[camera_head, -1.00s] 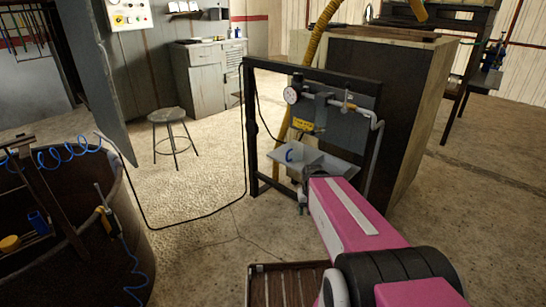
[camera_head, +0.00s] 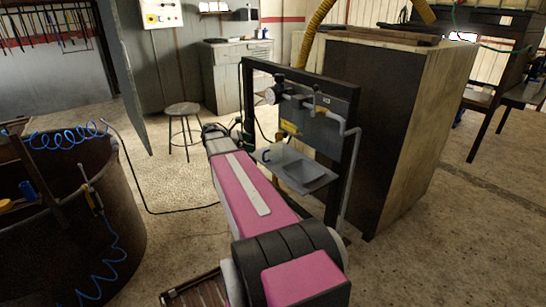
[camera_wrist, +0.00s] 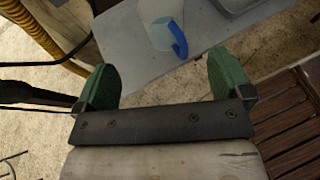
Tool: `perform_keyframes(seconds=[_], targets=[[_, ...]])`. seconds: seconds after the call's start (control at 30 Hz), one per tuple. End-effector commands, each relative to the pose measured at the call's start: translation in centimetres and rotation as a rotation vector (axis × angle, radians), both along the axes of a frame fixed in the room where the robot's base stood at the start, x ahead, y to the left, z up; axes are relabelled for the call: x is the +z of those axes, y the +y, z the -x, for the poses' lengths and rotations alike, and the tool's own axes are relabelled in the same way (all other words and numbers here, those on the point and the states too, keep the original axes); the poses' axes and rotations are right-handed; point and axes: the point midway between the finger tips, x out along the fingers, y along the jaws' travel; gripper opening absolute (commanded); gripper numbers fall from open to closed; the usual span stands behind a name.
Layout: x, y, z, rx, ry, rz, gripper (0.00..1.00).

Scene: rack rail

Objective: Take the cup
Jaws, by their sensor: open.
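The cup (camera_wrist: 156,20) is pale with a blue handle and stands on a grey metal shelf (camera_wrist: 118,38), near the top of the wrist view. In the head view the cup (camera_head: 275,154) shows small, with its blue handle facing left, on the same shelf (camera_head: 318,184). My gripper (camera_wrist: 160,62) is open, with two green fingers spread wide and nothing between them. The cup lies ahead of the fingertips, roughly centred between them, and is not touched. In the head view my gripper is beyond my pink forearm, left of the shelf, and shows only partly.
The shelf hangs on a dark frame (camera_head: 250,95) carrying a gauge and pipes (camera_head: 328,105). A shallow tray (camera_head: 303,172) is right of the cup. A large wooden cabinet (camera_head: 400,130) stands behind. A stool (camera_head: 183,110) and a dark round tub (camera_head: 110,215) are left.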

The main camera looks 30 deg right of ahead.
Motion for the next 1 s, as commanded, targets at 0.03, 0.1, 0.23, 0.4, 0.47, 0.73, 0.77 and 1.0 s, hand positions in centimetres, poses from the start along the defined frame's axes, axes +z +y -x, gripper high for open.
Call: perform_keyframes(seconds=[0.03,0.1,0.23,0.4,0.47,0.73,0.77,1.0], targets=[[0.2,-0.4,-0.1,0.0,0.011,0.007,0.97],[0.1,-0.9,0.1,0.001,0.019,0.011,0.97],[-0.5,-2.3,0.7,0.002,0.018,0.01,0.97],[-1.5,-4.5,1.4,0.001,0.017,0.008,0.97],[-1.7,-4.9,1.5,0.002,0.017,0.008,0.97],[-2.2,-6.7,2.4,0.002,0.015,0.008,0.97],[-2.3,-7.1,2.6,0.001,0.016,0.008,0.97],[-3.2,-9.7,3.5,0.003,0.015,0.009,0.97]])
